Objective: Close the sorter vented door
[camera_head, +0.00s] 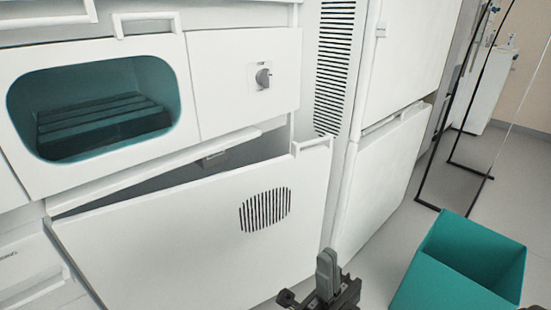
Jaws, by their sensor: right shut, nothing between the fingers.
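The sorter's vented door (190,240) is a white panel with a round patch of dark slots (265,210). It stands partly open, tilted out from the white sorter cabinet (220,75), with a dark gap along its top. A small white handle (311,145) sits at its upper right corner. My right gripper (328,270) is at the bottom centre, in front of the door's lower right edge. Its fingers are shut and hold nothing. I cannot tell whether it touches the door. My left gripper is not in view.
A teal bin (465,262) stands on the floor at the lower right. Above the door are a teal-lined recess (150,90) and a grey knob (263,77). White cabinet doors (385,165) stand to the right. A black frame (465,168) stands farther back. Grey floor shows between.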

